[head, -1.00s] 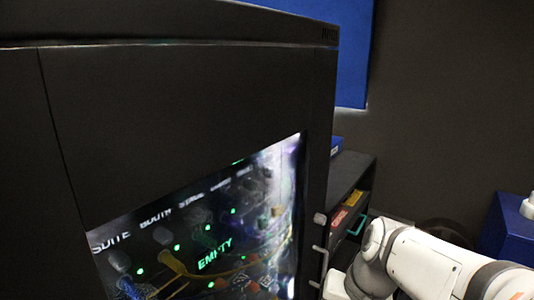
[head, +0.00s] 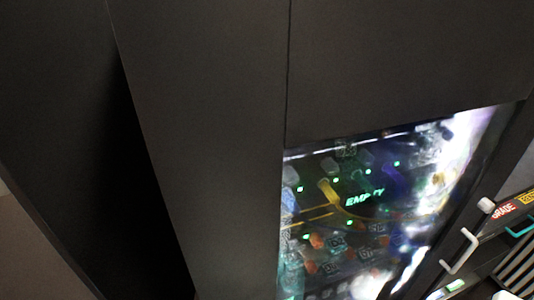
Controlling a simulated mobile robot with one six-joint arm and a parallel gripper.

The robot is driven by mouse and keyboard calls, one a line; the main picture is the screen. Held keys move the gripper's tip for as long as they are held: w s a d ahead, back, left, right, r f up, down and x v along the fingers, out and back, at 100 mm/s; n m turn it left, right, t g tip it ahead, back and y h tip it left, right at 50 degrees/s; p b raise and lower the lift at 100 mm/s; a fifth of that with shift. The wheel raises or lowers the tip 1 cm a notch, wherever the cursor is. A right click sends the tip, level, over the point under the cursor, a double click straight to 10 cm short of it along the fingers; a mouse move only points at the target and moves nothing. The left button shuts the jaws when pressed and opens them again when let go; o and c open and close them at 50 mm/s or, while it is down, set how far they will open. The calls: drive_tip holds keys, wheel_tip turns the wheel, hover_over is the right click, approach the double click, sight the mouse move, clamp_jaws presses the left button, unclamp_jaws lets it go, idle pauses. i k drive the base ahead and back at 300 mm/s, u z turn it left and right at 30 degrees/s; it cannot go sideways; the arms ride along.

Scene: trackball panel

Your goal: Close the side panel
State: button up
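A tall black cabinet fills most of the head view. Its broad dark face (head: 215,130) has a vertical seam. Right of the seam is a section (head: 400,60) with a window (head: 350,215), behind which green lights and the word "EMPTY" show. At the left a large dark surface (head: 60,120) meets the cabinet at an angle, with deep shadow along the join. I cannot tell whether it is the open side panel or another cabinet face. A pale handle (head: 458,250) and a knob (head: 486,205) show near the cabinet's right edge. My gripper is not in view.
At the right edge stands a dark shelf unit with a red label (head: 503,211), a yellow label (head: 528,197) and a striped part (head: 518,262). A strip of brownish floor or wall (head: 35,250) shows at the lower left.

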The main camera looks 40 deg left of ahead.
sight(75, 155)
drive_tip(key=z, duration=0.45)
drive_tip(key=k, duration=2.05)
drive_tip(key=u, duration=1.8)
drive_tip(key=i, duration=1)
drive_tip(key=u, duration=0.05)
